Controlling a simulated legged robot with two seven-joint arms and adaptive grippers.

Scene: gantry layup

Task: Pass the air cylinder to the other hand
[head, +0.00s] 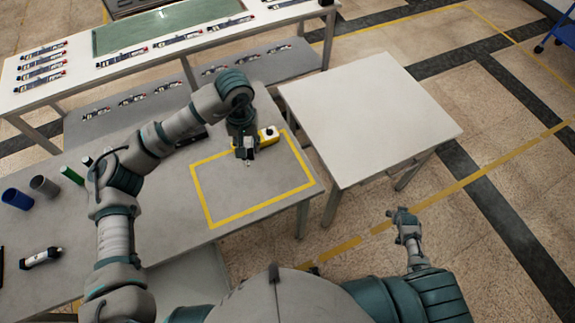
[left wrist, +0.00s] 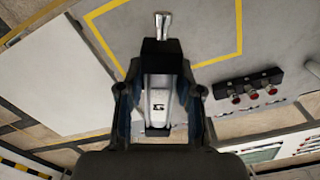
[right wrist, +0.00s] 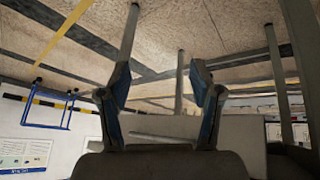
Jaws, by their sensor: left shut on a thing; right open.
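The air cylinder (left wrist: 157,102) is a silver body with a black end block and a short metal rod. It shows between the fingers of my left gripper (left wrist: 158,78) in the left wrist view. My left gripper (head: 244,145) is shut on it above the yellow-taped rectangle on the grey table, with the cylinder mostly hidden by the arm in the head view. My right gripper (head: 402,218) is out to the right, above the floor and clear of the tables. Its fingers (right wrist: 161,80) are spread and empty in the right wrist view.
A bare pale table (head: 370,115) adjoins on the right. Blue (head: 17,199) and grey (head: 44,186) cups and a small cylinder (head: 41,258) are at left. A white bench (head: 85,75) holds several more cylinders.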

